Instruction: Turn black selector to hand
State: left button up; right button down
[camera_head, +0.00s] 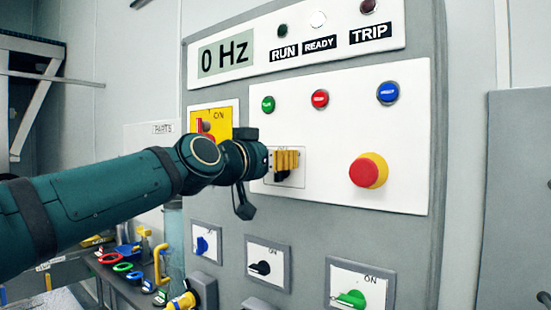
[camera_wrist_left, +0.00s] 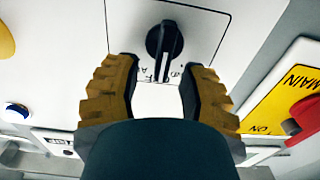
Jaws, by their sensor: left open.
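The black selector (camera_wrist_left: 163,42) is a round knob with a ridge grip on a white panel, seen close up in the left wrist view. In the head view my gripper covers most or all of it. My left gripper (camera_head: 286,162) has yellow-brown ribbed fingers and is at the white control panel (camera_head: 335,95). In the left wrist view the gripper (camera_wrist_left: 159,72) is open, with a finger to each side and the knob centred just beyond the tips. No contact shows. My right gripper is in neither view.
A red emergency stop (camera_head: 367,171) sticks out right of the gripper. A yellow main switch (camera_head: 211,124) is on the left. Green (camera_head: 268,104), red (camera_head: 320,99) and blue (camera_head: 388,93) buttons sit above. Another black selector (camera_head: 261,268) is below.

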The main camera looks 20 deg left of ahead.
pick_arm(q)
grip_shut()
jog(key=shift+s, duration=0.1)
jog(key=shift+a+n, duration=0.1)
jog(key=shift+n, duration=0.2)
jog(key=shift+w+a+f+n, duration=0.1)
jog(key=shift+a+n, duration=0.15)
jog(key=shift+n, duration=1.15)
jog(key=shift+w+a+f+n, duration=0.15)
jog(key=shift+a+n, duration=0.15)
jog(key=shift+n, duration=1.1)
jog(key=shift+w+a+f+n, duration=0.1)
jog(key=shift+a+n, duration=0.15)
jog(key=shift+n, duration=1.15)
grip_release()
